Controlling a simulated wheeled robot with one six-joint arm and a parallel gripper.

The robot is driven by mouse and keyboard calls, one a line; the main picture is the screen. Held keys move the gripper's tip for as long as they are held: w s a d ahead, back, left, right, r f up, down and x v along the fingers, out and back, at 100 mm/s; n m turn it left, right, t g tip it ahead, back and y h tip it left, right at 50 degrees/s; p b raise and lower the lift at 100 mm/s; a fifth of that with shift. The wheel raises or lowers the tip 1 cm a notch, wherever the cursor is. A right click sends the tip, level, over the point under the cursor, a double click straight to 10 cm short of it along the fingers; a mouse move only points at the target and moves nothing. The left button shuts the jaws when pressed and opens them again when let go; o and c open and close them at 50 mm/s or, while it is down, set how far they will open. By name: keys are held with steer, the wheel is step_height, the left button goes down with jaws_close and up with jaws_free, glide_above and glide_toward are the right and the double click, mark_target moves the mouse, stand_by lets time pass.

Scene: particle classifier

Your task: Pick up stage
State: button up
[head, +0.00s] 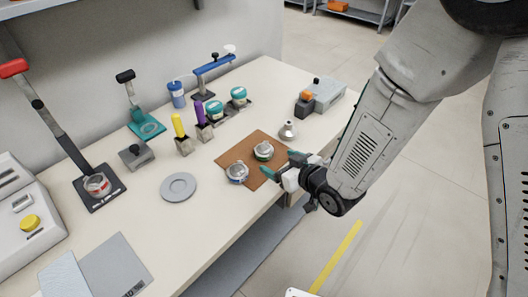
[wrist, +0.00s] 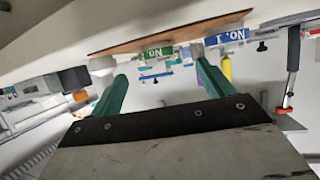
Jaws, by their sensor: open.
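Nothing in view is plainly marked as the stage. A flat round grey disc (head: 178,187) lies on the table left of a brown mat (head: 228,158). Two round metal containers sit on the mat: a blue-labelled one (head: 237,173) and a green-labelled one (head: 264,151). In the wrist view, which looks upside down, the blue label (wrist: 228,37) reads NO. 1 and the green label (wrist: 157,53) shows NO. My gripper (head: 282,163) has teal fingers spread apart at the table's front edge, beside the mat. It also shows empty in the wrist view (wrist: 162,70).
A small silver weight-like piece (head: 288,131) stands behind the mat, with a grey device (head: 322,95) further right. The front table between disc and mat is clear.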

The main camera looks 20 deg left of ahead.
mark_target(270, 154)
steer(key=x, duration=0.7)
steer(key=shift+w+a, duration=0.15)
steer(key=shift+w, duration=0.35)
steer(key=c, duration=1.1)
